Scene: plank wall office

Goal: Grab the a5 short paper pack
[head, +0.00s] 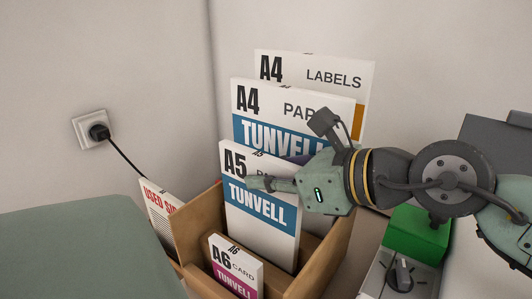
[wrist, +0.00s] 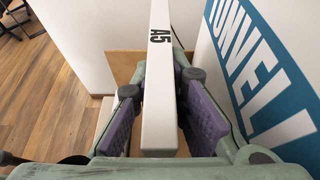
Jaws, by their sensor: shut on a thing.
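The A5 paper pack (head: 262,222), white with a blue Tunvell band, stands upright in a brown sorter (head: 328,259), behind the A6 card pack (head: 232,270) and in front of the A4 paper pack (head: 295,118). My gripper (head: 276,172) reaches in from the right at its upper part, one finger across its front. In the wrist view, my gripper (wrist: 161,118) has its purple pads on either side of the white A5 pack (wrist: 160,75). It is shut on the pack. The finger behind the pack is mostly hidden in the head view.
An A4 labels pack (head: 340,75) stands at the back of the sorter. A "used" paper sheet (head: 160,215) leans at its left. A green box (head: 415,233) and a grey device with a knob (head: 401,275) are at the right. A wall socket (head: 93,130) holds a plug.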

